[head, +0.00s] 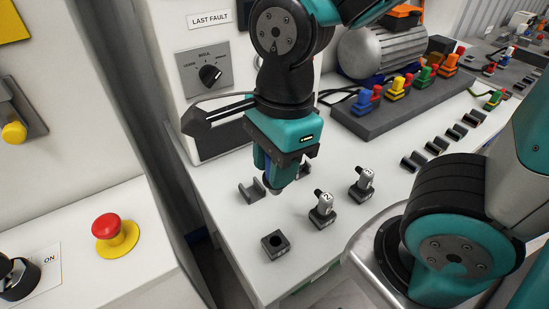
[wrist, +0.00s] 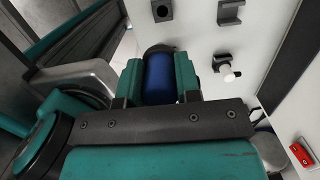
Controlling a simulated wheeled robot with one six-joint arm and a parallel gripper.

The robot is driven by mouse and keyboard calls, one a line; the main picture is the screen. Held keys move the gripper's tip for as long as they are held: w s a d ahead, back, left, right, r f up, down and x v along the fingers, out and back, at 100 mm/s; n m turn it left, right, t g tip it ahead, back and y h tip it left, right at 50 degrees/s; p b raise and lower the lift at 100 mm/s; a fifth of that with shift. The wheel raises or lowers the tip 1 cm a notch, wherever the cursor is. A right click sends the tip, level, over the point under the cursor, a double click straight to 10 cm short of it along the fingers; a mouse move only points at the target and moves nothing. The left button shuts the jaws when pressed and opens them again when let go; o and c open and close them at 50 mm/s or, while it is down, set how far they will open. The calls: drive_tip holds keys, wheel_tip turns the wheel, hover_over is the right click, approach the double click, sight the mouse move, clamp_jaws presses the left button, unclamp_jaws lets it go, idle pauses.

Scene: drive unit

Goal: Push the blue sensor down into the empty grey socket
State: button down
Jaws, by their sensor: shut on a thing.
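The blue sensor (head: 268,168) is between the teal fingers of my gripper (head: 279,182), which is shut on it. The sensor's dark lower end points down toward the worktop in the head view. In the wrist view the blue body (wrist: 159,78) sits between the two fingers (wrist: 159,88); its far end is dark and partly hidden. The empty grey socket (head: 275,245) stands on the white worktop, nearer the front edge than my gripper and apart from the sensor. Its dark round hole faces up. A dark square block with a hole (wrist: 161,10), apparently this socket, shows at the wrist view's top.
Two white sensors stand in sockets (head: 322,213) (head: 361,190) right of my gripper. A grey U-shaped cradle (head: 251,192) is close on the left. A rack of coloured connectors (head: 400,100) and a motor (head: 385,50) lie behind. Worktop between cradle and empty socket is clear.

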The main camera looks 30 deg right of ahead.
drive_tip(key=b, duration=0.3)
hover_over(275, 233)
drive_tip(key=s+a, duration=0.1)
drive_tip(key=s, duration=0.1)
drive_tip(key=shift+w+f, duration=0.15)
drive_tip(key=shift+f, duration=0.9)
drive_tip(key=shift+w+f, duration=0.1)
drive_tip(key=shift+f, duration=0.9)
wheel_tip(275, 233, down, 8)
drive_tip(key=b, duration=0.7)
drive_tip(key=shift+r, duration=0.15)
drive_tip(key=shift+b, duration=0.35)
drive_tip(key=shift+f+b, duration=1.3)
drive_tip(key=shift+f, duration=0.1)
drive_tip(key=shift+f, duration=0.2)
drive_tip(key=shift+f+b, duration=1.7)
drive_tip(key=shift+b, duration=0.2)
drive_tip(key=c, duration=0.7)
unclamp_jaws()
drive_tip(key=shift+c, duration=0.2)
